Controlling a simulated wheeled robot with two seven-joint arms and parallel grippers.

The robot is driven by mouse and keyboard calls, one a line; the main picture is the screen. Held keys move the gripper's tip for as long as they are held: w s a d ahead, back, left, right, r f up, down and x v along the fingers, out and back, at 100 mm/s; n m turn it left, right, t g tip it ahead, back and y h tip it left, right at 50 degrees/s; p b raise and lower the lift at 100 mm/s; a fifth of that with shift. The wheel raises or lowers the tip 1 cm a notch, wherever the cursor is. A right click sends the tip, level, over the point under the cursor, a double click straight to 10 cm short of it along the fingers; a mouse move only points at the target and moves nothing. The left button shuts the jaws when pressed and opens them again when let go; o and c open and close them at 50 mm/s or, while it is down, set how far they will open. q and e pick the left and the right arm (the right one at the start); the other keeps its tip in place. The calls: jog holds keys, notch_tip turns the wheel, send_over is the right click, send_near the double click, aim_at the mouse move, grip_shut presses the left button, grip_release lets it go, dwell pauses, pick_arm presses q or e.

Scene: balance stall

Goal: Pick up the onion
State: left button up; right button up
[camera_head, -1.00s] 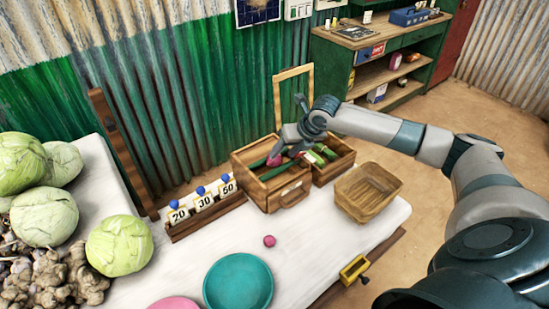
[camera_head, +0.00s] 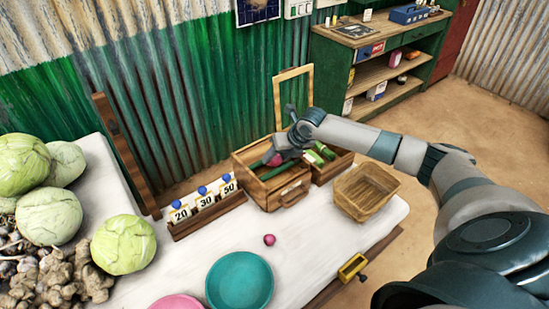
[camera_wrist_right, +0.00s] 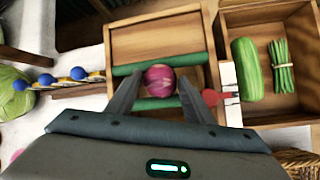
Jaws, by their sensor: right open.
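The purple-red onion (camera_wrist_right: 160,80) sits in the left compartment of a wooden case, between two long green strips. In the head view the onion (camera_head: 275,160) is partly hidden by my gripper. My right gripper (camera_head: 283,147) is over this compartment, coming from the right. In the wrist view, its two fingers (camera_wrist_right: 158,88) are apart, one on each side of the onion. I cannot tell whether they touch it. The wooden case (camera_head: 290,188) stands on the white table. My left gripper is not in view.
The right compartment holds a green gourd (camera_wrist_right: 247,70) and a bundle of green beans (camera_wrist_right: 281,66). Cabbages (camera_head: 123,245) lie at the left.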

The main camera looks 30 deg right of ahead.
aim_at(279, 156)
dwell(0.4)
jog(key=c, duration=0.8)
